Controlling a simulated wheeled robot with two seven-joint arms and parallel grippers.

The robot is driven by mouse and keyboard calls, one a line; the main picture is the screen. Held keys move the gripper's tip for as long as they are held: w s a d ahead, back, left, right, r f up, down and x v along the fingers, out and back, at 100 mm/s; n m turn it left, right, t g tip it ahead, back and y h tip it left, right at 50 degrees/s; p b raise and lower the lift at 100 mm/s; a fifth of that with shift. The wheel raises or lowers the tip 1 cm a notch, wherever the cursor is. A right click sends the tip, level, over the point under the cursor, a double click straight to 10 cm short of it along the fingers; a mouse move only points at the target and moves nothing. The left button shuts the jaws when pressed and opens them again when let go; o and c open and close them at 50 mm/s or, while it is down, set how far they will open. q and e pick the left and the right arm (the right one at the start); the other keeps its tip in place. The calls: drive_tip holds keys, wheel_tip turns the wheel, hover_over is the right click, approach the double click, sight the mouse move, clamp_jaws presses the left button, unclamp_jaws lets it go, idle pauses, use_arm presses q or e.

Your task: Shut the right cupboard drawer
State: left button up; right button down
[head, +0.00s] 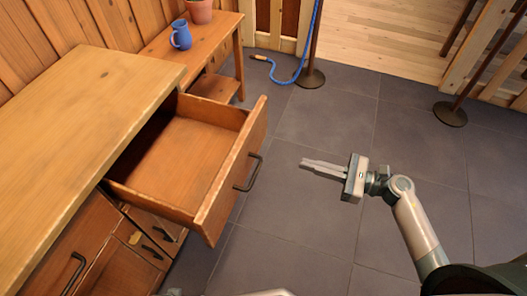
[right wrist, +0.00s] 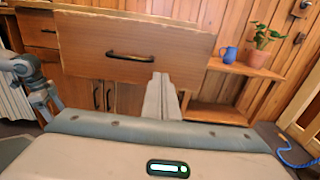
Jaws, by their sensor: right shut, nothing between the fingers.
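The right cupboard drawer (head: 232,170) is pulled well out of the wooden cupboard (head: 85,95) in the head view. Its inside looks empty. Its front carries a dark bar handle (head: 249,173). My right gripper (head: 303,164) is shut and empty, to the right of the drawer front and apart from it, with its fingers pointing toward it. In the right wrist view the drawer front (right wrist: 95,50) faces the camera, and the shut fingers (right wrist: 160,77) show just below and right of its handle (right wrist: 130,57). My left gripper does not show clearly.
A low side table (head: 205,45) with a blue jug (head: 181,34) and a potted plant (head: 200,10) stands behind the drawer. A blue rope (head: 297,72) hangs by a post base (head: 311,77). Smaller cupboard fronts (head: 120,270) lie below. The tiled floor (head: 300,235) around my right gripper is clear.

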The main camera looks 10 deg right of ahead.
drive_tip(key=shift+w+a, duration=0.1)
drive_tip(key=p, duration=0.3)
approach(252, 149)
drive_tip(key=x, duration=0.5)
drive_tip(key=shift+r, duration=0.3)
drive_tip(key=shift+p+x, duration=0.35)
drive_tip(key=shift+x, duration=0.4)
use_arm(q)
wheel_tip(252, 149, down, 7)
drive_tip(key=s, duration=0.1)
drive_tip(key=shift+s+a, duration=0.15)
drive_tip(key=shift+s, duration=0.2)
use_arm(e)
drive_tip(key=shift+f, duration=0.1)
